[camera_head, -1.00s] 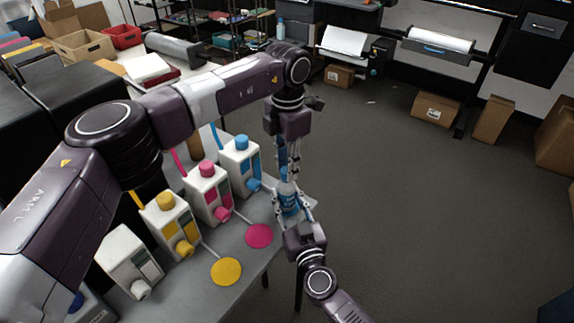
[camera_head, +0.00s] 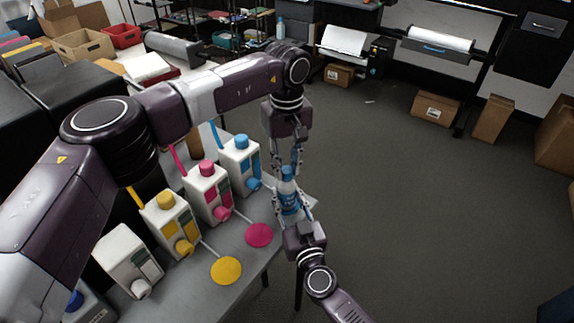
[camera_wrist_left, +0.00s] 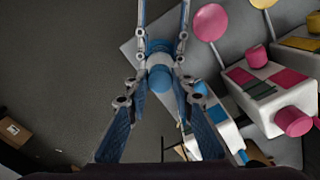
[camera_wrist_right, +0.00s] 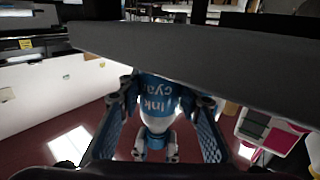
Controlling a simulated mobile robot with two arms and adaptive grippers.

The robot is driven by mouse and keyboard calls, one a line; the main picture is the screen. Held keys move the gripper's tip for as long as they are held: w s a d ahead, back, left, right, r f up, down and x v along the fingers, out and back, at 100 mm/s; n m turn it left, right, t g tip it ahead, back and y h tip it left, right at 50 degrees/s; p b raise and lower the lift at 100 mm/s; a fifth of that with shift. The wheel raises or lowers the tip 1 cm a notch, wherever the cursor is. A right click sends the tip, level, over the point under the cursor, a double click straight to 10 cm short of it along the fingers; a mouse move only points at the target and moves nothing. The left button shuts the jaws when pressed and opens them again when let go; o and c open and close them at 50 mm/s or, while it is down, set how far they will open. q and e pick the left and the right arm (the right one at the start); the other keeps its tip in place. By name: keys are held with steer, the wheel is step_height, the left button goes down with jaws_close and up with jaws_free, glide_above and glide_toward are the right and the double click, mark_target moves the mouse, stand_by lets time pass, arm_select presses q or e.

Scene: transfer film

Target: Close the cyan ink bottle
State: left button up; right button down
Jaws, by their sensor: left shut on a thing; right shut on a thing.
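The cyan ink bottle (camera_head: 290,203) is blue and white with a blue label, also in the right wrist view (camera_wrist_right: 156,98). My right gripper (camera_head: 291,210) is shut on its body and holds it near the table's edge. The blue cap (camera_wrist_left: 160,78) is at the bottle's top end, in line with it, and shows in the head view (camera_head: 287,173). My left gripper (camera_wrist_left: 161,82) comes from above and is shut on the cap, one finger on each side. The thread between cap and neck is too small to see.
The grey table (camera_head: 207,295) carries a cyan cartridge (camera_head: 241,165), a magenta cartridge (camera_head: 208,192), a yellow cartridge (camera_head: 168,221) and a white one (camera_head: 127,260). A magenta disc (camera_head: 259,235) and a yellow disc (camera_head: 226,271) lie in front. Open floor lies to the right.

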arm_select(q)
steer(key=m, duration=1)
steer(key=shift+a, duration=0.1)
steer(key=shift+w, duration=0.1)
steer(key=o, duration=0.7)
steer(key=shift+o, duration=0.2)
steer(key=shift+r, duration=2.25)
